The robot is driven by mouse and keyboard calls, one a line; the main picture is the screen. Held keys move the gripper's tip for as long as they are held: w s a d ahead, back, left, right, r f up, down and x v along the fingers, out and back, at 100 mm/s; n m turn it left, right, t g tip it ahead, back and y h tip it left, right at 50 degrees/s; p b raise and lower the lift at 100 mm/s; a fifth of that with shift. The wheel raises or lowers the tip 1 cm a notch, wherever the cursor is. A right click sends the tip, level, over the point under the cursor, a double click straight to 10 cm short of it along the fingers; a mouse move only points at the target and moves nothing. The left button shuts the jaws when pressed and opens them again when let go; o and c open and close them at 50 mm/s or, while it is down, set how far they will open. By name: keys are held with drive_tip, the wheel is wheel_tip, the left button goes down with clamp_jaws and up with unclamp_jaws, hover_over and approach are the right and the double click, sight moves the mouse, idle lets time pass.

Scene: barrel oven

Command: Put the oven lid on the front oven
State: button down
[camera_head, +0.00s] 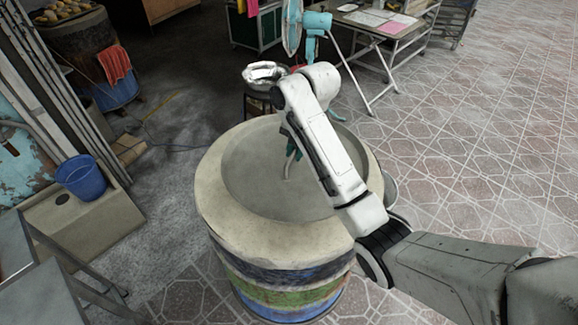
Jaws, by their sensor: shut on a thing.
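The front oven (225,215) is a round barrel with a thick pale rim and a blue and green striped side, in the middle of the view. The oven lid (255,185) appears as a flat grey disc within the rim. I cannot tell whether it rests there or is held slightly above. A curved grey handle shows near its middle. My gripper (291,142) is over the lid, shut on what looks like this handle. My arm hides most of the gripper and the right part of the lid.
Another barrel (95,55) with food on top and a red cloth stands at the back left. A blue bucket (81,177) sits on a ledge at left. A metal bowl (266,74) stands behind the oven, near a teal fan (312,24) and a table (385,20). Tiled floor at right is clear.

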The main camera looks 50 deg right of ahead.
drive_tip(key=w+d+f, duration=0.1)
drive_tip(key=w+f, duration=0.2)
drive_tip(key=f, duration=0.2)
drive_tip(key=w+d+f+p, duration=0.1)
drive_tip(key=w+d+f, duration=0.1)
drive_tip(key=w+f, duration=0.1)
drive_tip(key=shift+d+f, duration=0.25)
drive_tip(key=shift+f, duration=0.6)
drive_tip(key=c, duration=1.1)
unclamp_jaws()
drive_tip(key=shift+s, duration=0.1)
drive_tip(key=shift+r, duration=0.1)
drive_tip(key=r, duration=0.4)
drive_tip(key=s+r, duration=0.1)
drive_tip(key=r, duration=0.2)
drive_tip(key=s+r+b, duration=0.1)
drive_tip(key=r, duration=0.3)
drive_tip(key=shift+s+d+r, duration=0.1)
drive_tip(key=shift+d+r, duration=0.2)
drive_tip(key=shift+d, duration=0.1)
